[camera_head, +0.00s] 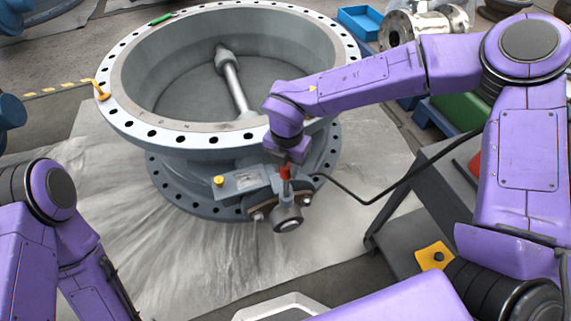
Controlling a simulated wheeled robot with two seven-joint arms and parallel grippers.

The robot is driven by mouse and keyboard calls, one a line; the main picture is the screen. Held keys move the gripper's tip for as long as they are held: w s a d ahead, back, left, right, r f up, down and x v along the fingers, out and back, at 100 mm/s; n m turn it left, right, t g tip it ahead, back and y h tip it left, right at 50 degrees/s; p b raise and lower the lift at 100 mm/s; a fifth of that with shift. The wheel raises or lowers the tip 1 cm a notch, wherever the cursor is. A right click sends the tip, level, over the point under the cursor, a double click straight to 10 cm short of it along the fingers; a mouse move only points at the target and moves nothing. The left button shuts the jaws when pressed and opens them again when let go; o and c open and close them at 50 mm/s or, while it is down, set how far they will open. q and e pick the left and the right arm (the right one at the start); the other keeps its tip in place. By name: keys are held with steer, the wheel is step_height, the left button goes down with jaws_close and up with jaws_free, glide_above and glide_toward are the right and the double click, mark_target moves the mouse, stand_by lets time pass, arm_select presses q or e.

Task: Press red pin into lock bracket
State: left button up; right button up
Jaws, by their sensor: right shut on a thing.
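The red pin (285,173) stands roughly upright at the front of the big grey valve (190,143), above a metal lock bracket (262,201). My right gripper (288,160) reaches down from above and is shut on the top of the pin. The pin's lower end meets the bracket area, but I cannot tell how deep it sits. My left arm shows at the lower left; its gripper is out of the picture.
The valve's wide bolted flange stands on a pale sheet. A yellow knob (218,181) sits left of the bracket. A dark stand (425,190) is at the right. A blue bin (360,22) and metal fittings (425,24) lie behind. A black cable runs right of the bracket.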

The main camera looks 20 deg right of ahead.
mark_target(287, 188)
steer(key=shift+f+b, duration=3.05)
steer(key=shift+f, duration=2)
steer(key=o, duration=1.6)
steer(key=shift+r, duration=0.1)
step_height(287, 188, up, 6)
steer(key=p, duration=0.6)
